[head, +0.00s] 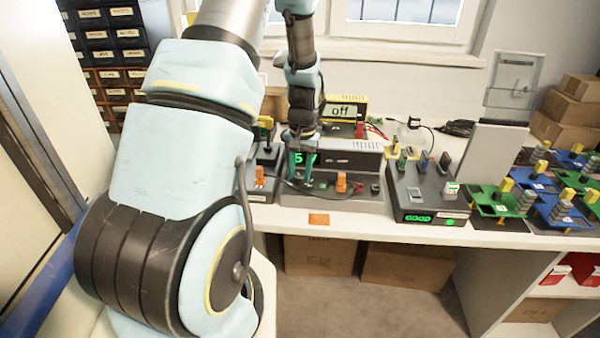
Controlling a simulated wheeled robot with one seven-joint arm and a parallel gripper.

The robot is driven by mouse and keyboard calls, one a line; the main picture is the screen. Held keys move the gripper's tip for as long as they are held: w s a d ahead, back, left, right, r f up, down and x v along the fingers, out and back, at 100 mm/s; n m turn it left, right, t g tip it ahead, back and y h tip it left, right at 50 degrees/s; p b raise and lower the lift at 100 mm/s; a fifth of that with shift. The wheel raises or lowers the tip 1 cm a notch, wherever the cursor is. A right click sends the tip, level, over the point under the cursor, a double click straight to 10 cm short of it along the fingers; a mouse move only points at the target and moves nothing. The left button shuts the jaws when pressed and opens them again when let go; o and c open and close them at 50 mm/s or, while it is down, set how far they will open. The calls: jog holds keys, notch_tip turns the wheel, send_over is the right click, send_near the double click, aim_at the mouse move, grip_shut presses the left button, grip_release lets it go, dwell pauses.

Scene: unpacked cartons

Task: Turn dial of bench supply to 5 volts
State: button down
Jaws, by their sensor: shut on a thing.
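The bench supply (350,158) is a grey box on the bench, with a sloped front and an orange switch (341,182). Green lit characters (299,158) show on its front behind my gripper; a 5 is readable, and the rest is partly covered by a finger. My gripper (298,178) reaches down in front of the supply's left part, its teal fingers shut on the dial. The dial itself is mostly hidden by the fingers, so its pointer cannot be read.
A dark test box (430,195) showing "GOOD" is to the right, then green and blue trays (500,201). A small orange card (318,219) lies at the front edge. Cartons stand below.

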aim_at(302, 175)
dwell(0.4)
jog(key=shift+c, duration=2.3)
grip_release()
notch_tip(302, 175, up, 11)
jog(key=b, duration=0.2)
jog(key=shift+d, duration=0.25)
jog(key=shift+s+f, duration=0.1)
